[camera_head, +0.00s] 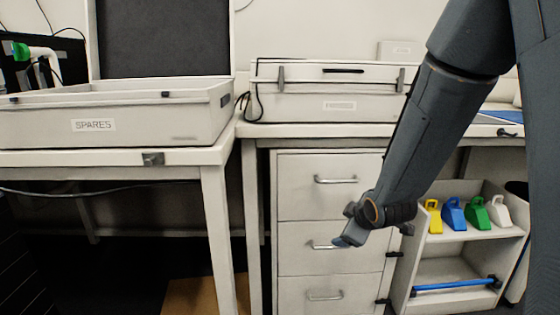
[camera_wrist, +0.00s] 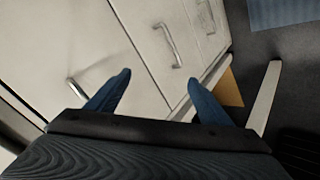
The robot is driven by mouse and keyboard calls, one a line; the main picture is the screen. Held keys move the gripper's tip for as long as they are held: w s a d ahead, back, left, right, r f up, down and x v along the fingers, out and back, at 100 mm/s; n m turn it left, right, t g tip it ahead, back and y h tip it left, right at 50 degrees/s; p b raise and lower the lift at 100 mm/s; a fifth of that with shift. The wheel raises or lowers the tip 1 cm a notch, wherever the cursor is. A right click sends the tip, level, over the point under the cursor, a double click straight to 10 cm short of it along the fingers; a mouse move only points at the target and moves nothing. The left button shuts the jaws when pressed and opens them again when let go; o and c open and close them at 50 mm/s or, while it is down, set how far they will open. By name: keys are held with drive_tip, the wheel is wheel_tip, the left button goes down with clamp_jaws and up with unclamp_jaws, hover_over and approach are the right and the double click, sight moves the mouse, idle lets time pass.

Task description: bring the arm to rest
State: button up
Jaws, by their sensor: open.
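My arm hangs down on the right of the head view, in front of a desk and its drawers. My gripper (camera_head: 348,241) is at its lower end, in front of the middle drawer. In the wrist view my gripper (camera_wrist: 163,95) shows two blue fingers spread wide apart, with nothing between them. The drawer unit (camera_head: 296,188) is white with metal handles and shut drawers. It also shows in the wrist view (camera_wrist: 150,72), close behind the fingertips. I cannot tell whether the gripper touches it.
A tray marked SPARES (camera_head: 150,125) stands on the left table. A lidded white case (camera_head: 300,105) stands on the right desk. A low shelf (camera_head: 455,237) on the right holds several coloured handled items and a blue bar (camera_head: 455,286). The floor under the left table is dark.

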drive_tip(key=s+a+r+m+g, duration=0.1)
drive_tip(key=s+a+m+g, duration=0.3)
drive_tip(key=s, duration=0.6)
drive_tip(key=s+a+r+g, duration=0.1)
drive_tip(key=s+a+g, duration=0.1)
drive_tip(key=s+a, duration=0.6)
drive_tip(key=s+a+r+m+g, duration=0.1)
drive_tip(key=s+a+m+g, duration=0.15)
drive_tip(key=s, duration=0.95)
drive_tip(key=s+d+r+m+p, duration=0.1)
drive_tip(key=d+r+m+p, duration=0.1)
drive_tip(key=d+r+p, duration=0.5)
drive_tip(key=s+d+r+m+h+p, duration=0.1)
drive_tip(key=s+d+r+m+p, duration=0.1)
drive_tip(key=d+r+p, duration=0.6)
wheel_tip(320, 180, up, 5)
drive_tip(key=m+g+p, duration=0.1)
drive_tip(key=p, duration=0.8)
drive_tip(key=shift+s+p, duration=0.2)
drive_tip(key=shift+p, duration=0.1)
